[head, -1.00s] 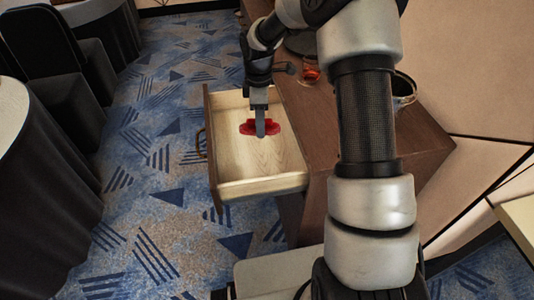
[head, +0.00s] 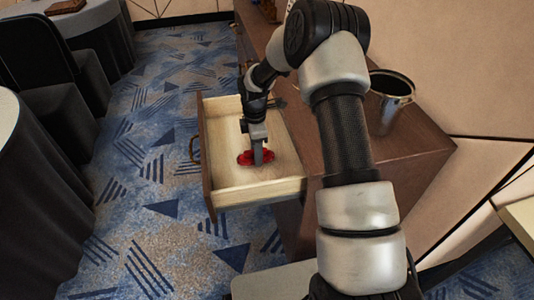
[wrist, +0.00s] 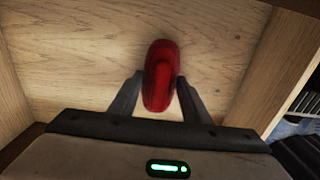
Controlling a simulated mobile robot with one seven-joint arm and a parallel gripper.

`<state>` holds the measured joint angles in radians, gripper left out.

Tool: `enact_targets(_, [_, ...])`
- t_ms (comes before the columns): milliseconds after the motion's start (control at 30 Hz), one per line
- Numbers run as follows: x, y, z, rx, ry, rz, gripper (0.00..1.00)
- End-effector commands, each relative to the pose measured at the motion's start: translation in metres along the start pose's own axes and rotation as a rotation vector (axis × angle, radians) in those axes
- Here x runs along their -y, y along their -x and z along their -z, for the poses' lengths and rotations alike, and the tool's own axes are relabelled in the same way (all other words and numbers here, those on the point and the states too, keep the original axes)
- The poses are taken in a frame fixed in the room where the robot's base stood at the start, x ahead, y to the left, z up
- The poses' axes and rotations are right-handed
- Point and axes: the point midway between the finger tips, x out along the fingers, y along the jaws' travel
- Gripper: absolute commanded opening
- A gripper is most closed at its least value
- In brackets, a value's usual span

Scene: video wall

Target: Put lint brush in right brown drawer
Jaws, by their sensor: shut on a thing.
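The red lint brush (head: 243,158) is between the fingers of my gripper (head: 257,157), over the light wood floor of the open brown drawer (head: 228,192). In the wrist view the brush (wrist: 160,75) lies lengthwise between the two dark fingers (wrist: 157,97), which are shut on it. The drawer floor (wrist: 75,50) fills the background there. The brush looks low inside the drawer walls; I cannot tell whether it touches the floor. The fingers hide part of it in the head view.
The brown cabinet (head: 408,152) stands right of the drawer, with a shiny metal pot (head: 391,100) on top. Tables with dark cloths (head: 45,205) and a dark chair (head: 45,60) stand at left. Patterned blue carpet (head: 150,190) is clear between.

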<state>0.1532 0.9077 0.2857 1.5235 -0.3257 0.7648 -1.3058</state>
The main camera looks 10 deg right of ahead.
Motion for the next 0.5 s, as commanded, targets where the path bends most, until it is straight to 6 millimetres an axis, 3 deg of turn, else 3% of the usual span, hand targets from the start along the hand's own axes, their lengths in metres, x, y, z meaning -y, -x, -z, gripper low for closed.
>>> enact_targets(233, [0.000, -0.002, -0.039, 0.000, -0.004, 0.000, 0.25])
enact_targets(300, [0.000, -0.012, -0.035, 0.000, 0.000, 0.001, 0.25])
enact_targets(500, [0.000, -0.011, -0.036, 0.000, -0.001, -0.001, 0.25])
